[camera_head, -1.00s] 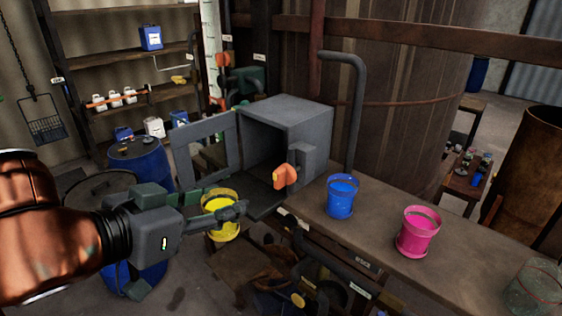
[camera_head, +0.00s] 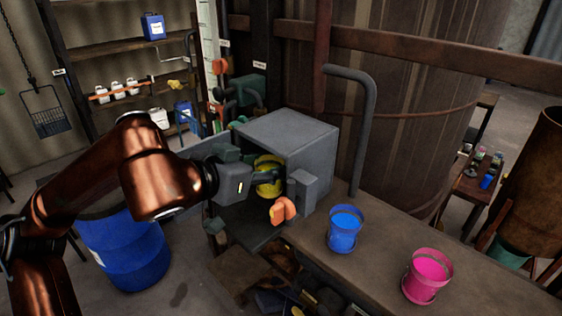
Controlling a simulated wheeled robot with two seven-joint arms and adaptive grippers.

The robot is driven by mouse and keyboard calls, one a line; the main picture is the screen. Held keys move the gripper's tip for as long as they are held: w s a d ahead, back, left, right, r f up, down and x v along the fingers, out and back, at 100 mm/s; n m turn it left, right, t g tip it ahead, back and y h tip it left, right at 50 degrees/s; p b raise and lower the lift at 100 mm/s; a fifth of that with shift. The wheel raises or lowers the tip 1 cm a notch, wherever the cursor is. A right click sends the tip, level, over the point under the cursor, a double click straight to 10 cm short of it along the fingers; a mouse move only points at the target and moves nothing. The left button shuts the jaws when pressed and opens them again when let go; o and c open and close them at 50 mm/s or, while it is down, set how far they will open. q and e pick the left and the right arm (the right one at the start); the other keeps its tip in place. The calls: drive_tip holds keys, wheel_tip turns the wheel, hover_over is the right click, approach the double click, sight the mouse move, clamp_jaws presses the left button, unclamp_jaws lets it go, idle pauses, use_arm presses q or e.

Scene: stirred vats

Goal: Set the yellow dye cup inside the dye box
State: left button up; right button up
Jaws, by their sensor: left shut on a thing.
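The yellow dye cup (camera_head: 268,184) is upright at the open front of the grey dye box (camera_head: 290,134), partly inside its mouth. My left gripper (camera_head: 264,180) comes in from the left and is shut on the cup. Its fingers hide part of the cup. I cannot tell whether the cup's base touches the box floor. The box door is swung open to the left and is mostly hidden behind my left arm. My right gripper is not in view.
A blue cup (camera_head: 344,228) and a pink cup (camera_head: 427,276) stand on the bench (camera_head: 375,275) to the right of the box. An orange handle (camera_head: 283,210) sticks out at the box's front right. A grey pipe (camera_head: 366,130) rises behind the bench. A blue drum (camera_head: 124,250) stands below my left arm.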

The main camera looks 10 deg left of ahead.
sight(277, 158)
use_arm(q)
drive_tip(key=w, duration=0.1)
drive_tip(key=w+d, duration=0.1)
drive_tip(key=w+d+p, duration=0.1)
drive_tip(key=shift+w, duration=0.35)
wheel_tip(277, 158, down, 3)
drive_tip(key=shift+a+p, duration=0.1)
drive_tip(key=shift+p, duration=0.45)
drive_tip(key=shift+s+f, duration=0.1)
drive_tip(key=shift+f, duration=0.1)
drive_tip(key=o, duration=0.8)
drive_tip(key=shift+o, duration=0.9)
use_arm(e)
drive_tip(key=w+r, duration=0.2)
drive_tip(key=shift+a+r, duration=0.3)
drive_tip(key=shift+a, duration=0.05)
